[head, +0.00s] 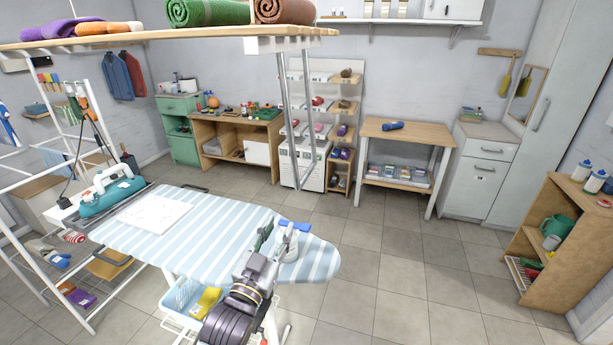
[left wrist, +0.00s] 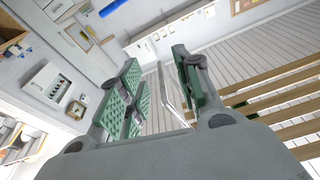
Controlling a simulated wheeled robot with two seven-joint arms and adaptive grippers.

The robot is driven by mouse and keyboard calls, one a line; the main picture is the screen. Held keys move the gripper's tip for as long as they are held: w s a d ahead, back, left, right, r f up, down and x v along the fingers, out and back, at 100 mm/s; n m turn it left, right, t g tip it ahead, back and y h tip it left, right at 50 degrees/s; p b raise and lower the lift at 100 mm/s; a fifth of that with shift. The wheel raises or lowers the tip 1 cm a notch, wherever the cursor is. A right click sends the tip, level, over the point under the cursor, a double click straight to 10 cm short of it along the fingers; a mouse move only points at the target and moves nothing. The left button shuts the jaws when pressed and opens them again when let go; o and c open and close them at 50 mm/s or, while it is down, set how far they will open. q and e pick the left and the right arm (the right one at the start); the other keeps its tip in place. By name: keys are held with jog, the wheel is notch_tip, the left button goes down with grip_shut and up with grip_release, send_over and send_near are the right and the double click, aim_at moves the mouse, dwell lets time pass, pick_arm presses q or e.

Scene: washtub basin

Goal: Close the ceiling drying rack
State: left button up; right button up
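The ceiling drying rack (head: 180,37) hangs at the top left of the head view, a wooden shelf bearing rolled and folded towels. Its wooden slats (left wrist: 285,100) show at the right of the left wrist view. A thin metal handle frame (head: 283,105) hangs down from the rack's right end. My left gripper (head: 278,232) points upward in front of the ironing board, below the handle. In the left wrist view its green-padded fingers (left wrist: 162,85) are apart. The metal handle (left wrist: 167,92) shows in the gap beyond them; contact cannot be told. My right gripper is not in view.
A striped ironing board (head: 215,240) with an iron (head: 112,190) lies below the rack. A white frame (head: 80,300) stands at left. A wooden table (head: 405,130) and workbench (head: 232,120) line the back wall. A low shelf (head: 565,230) is at right; the floor before it is clear.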

pick_arm(q)
jog(key=r, duration=0.1)
jog(key=d+r+t+h, duration=0.1)
jog(key=r, duration=0.1)
jog(key=d+r+m+h, duration=0.1)
jog(key=shift+s+r+t, duration=0.25)
jog(key=shift+s+t, duration=0.05)
jog(key=shift+s, duration=0.1)
jog(key=shift+w, duration=0.15)
jog(key=p, duration=0.2)
send_near(307, 172)
jog(key=shift+f+x, duration=0.3)
jog(key=shift+x, duration=4.6)
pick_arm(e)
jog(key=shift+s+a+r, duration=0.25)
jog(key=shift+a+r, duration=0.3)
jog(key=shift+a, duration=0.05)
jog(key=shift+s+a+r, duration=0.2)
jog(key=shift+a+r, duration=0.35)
pick_arm(q)
jog(key=shift+c, duration=0.3)
grip_shut()
